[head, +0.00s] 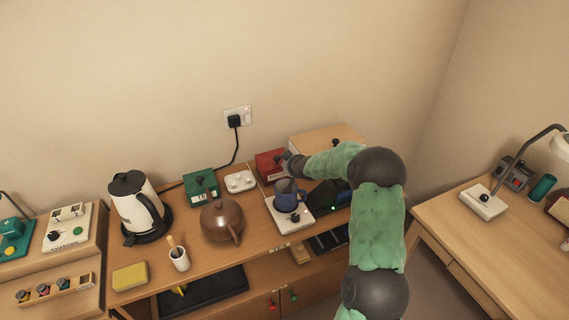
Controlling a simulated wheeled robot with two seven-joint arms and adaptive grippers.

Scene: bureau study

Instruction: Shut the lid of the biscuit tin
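A red box (268,164) with a small dark knob stands against the wall at the back of the wooden sideboard in the head view; it may be the biscuit tin. A green box (200,186) with a dark knob stands further left, so I cannot be sure which is the tin. The red box's lid position is too small to tell. My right gripper (292,164) is at the red box's right side, very close to it; whether they touch is unclear. Its fingers are too small and dark to read. My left gripper is out of view.
A blue mug (289,201) stands on a white scale-like base (291,218) just below my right gripper. A brown teapot (222,220), a white egg tray (240,181) and a kettle (137,205) stand left. A wooden box (309,142) is behind my arm.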

